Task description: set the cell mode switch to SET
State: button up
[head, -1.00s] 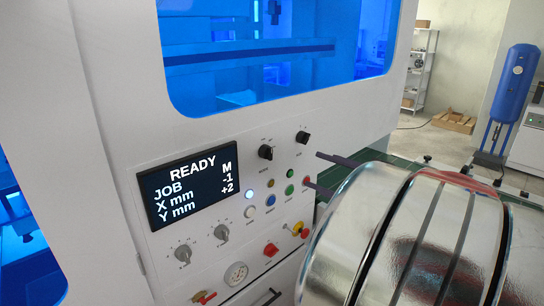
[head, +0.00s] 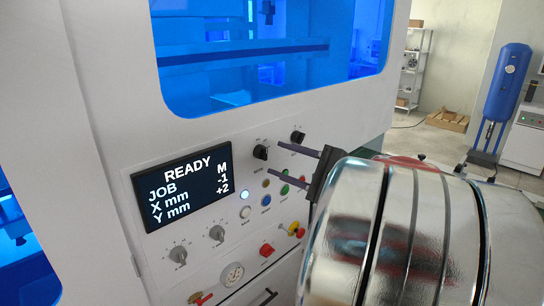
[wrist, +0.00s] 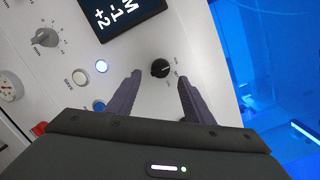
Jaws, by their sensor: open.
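Two black rotary switches sit on the white panel right of the display: a left one (head: 261,152) and a right one (head: 297,137). In the wrist view one black switch (wrist: 160,68) shows beyond and between the spread fingertips (wrist: 162,80), apart from both. The other switch is not seen there.
The display (head: 187,184) reads READY, JOB M, X -1, Y +2. Coloured buttons (head: 266,200) lie below the switches, with grey selector knobs (head: 217,233) lower left. A red knob (head: 266,250) and a gauge (head: 232,274) sit lower. A blue-lit window (head: 270,60) is above.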

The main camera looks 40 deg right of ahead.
aim_at(266, 154)
jog(key=shift+w+a, duration=0.2)
jog(key=shift+w, duration=0.9)
jog(key=shift+w+a, duration=0.15)
jog(key=shift+w, duration=0.9)
jog(key=c, duration=0.9)
jog(key=shift+d, duration=0.25)
jog(key=shift+c, duration=0.6)
jog(key=shift+a, duration=0.2)
